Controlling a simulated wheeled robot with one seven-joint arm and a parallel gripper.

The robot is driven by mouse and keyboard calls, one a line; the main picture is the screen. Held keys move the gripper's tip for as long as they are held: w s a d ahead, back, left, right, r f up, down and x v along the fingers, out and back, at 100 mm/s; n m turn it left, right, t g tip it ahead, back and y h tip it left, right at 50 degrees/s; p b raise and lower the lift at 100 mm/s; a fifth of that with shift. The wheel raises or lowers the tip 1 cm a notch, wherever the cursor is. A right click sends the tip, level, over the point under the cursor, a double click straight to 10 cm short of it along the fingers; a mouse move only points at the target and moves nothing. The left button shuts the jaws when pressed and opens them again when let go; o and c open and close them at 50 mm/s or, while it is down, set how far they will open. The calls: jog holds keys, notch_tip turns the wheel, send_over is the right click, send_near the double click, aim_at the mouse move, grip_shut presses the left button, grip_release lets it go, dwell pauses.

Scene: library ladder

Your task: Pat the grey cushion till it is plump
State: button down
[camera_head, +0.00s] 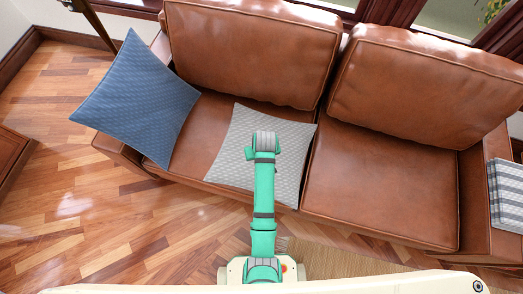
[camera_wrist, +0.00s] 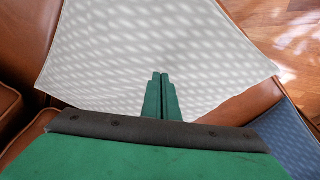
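The grey cushion (camera_head: 229,158) lies on the seat of the brown leather sofa, with a quilted pattern on its cover. My arm reaches over it in the head view and hides part of its middle and right side. In the wrist view the cushion (camera_wrist: 160,45) fills most of the upper picture. My gripper (camera_wrist: 160,76) points at the cushion, its two green fingers together with nothing seen between them. I cannot tell whether the fingertips touch the cushion.
A blue cushion (camera_head: 139,98) leans at the sofa's left end, left of the grey cushion. The sofa's right seat (camera_head: 380,185) is bare. A striped grey cloth (camera_head: 506,194) lies over the right armrest. Wooden floor (camera_head: 60,210) is open at the left.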

jog(key=shift+s+a+f, duration=0.1)
jog(key=shift+f, duration=0.1)
jog(key=w+v, duration=0.2)
jog(key=v, duration=0.7)
jog(key=shift+a+r, duration=0.15)
jog(key=shift+r, duration=0.05)
dwell(0.4)
dwell(0.6)
jog(key=s+f+t, duration=0.1)
jog(key=s, duration=0.1)
jog(key=s+f+t, duration=0.1)
jog(key=s+f, duration=0.2)
jog(key=s, duration=0.1)
jog(key=shift+s+f+m+t, duration=0.3)
jog(key=shift+s+f+t, duration=0.05)
jog(key=shift+t, duration=0.05)
jog(key=s+r+t, duration=0.3)
jog(key=s+t, duration=0.1)
jog(key=s, duration=0.5)
jog(key=s+r+m+t, duration=0.1)
jog(key=s+r+t, duration=0.2)
jog(key=s+r, duration=0.4)
jog(key=s+r+t, duration=0.3)
jog(key=s+r, duration=0.4)
jog(key=r, duration=0.6)
jog(key=shift+r+m, duration=0.15)
jog(key=shift+m, duration=0.25)
